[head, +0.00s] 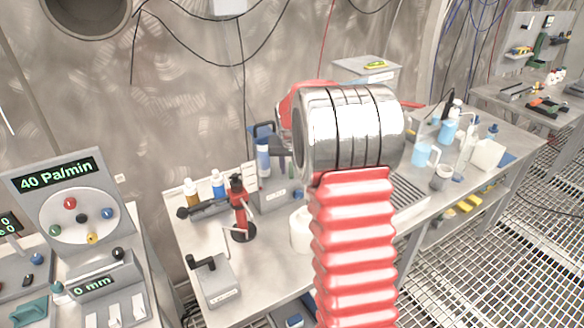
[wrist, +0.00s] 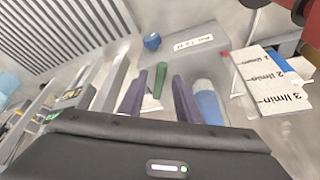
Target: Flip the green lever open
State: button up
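In the wrist view a slim green piece (wrist: 160,80), which looks like the green lever, stands beyond and between my two dark purple fingers. My gripper (wrist: 161,77) is open, with a gap between the fingertips. I cannot tell whether either finger touches the green piece. In the head view my gripper is mostly hidden behind my chrome wrist and red bellows arm, and this lever cannot be made out there. A different teal-green piece (head: 28,312) sits on the console at the far left.
A labelled plate with a blue knob (wrist: 152,42) lies beyond the fingers. A white flow scale (wrist: 272,82) is further right. The workbench (head: 275,290) is crowded; the grated floor (head: 480,260) is clear at right.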

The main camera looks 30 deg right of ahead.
jog(key=shift+c, duration=0.5)
grip_shut()
jog(key=shift+d, duration=0.2)
jog(key=shift+a, duration=0.15)
